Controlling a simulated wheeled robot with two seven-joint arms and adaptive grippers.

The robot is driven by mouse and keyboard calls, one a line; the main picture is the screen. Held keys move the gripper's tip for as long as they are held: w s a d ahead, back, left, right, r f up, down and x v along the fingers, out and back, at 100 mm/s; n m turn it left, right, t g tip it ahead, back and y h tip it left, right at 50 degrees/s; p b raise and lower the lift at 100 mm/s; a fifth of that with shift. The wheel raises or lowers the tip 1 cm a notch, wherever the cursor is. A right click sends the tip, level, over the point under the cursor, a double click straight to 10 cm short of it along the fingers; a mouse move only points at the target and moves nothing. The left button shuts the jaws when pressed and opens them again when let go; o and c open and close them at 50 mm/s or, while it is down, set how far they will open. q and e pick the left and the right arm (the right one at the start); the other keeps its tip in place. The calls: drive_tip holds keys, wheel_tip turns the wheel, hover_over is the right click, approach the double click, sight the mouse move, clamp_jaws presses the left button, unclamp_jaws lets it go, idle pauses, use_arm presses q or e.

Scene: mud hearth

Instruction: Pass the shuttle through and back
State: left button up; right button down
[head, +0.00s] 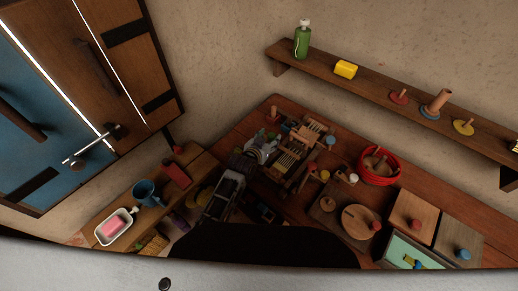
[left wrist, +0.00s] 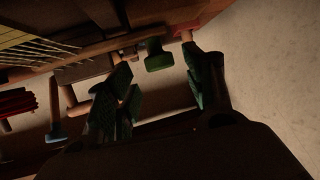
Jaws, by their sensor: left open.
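The small wooden loom (head: 290,160) stands on the table in the middle of the head view, with pale threads across its frame. Its threads (left wrist: 40,40) also show at the upper left of the left wrist view. My left gripper (head: 262,148) is just left of the loom. In the left wrist view its two green-padded fingers (left wrist: 156,76) are apart with nothing gripped. A green block-like piece (left wrist: 158,56) shows beyond the gap between them; I cannot tell if it is touched. I cannot pick out the shuttle. My right gripper is not in view.
A red ring-shaped basket (head: 378,168), a round wooden board (head: 360,221) and wooden boxes (head: 414,217) stand to the right. A blue mug (head: 146,192) and a white dish with a pink block (head: 115,227) are on the left bench. A wall shelf (head: 375,88) runs behind.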

use_arm(q)
drive_tip(key=v, duration=0.9)
drive_tip(key=shift+s+r, duration=0.2)
drive_tip(key=shift+s, duration=0.15)
drive_tip(key=shift+a, duration=0.1)
idle(0.3)
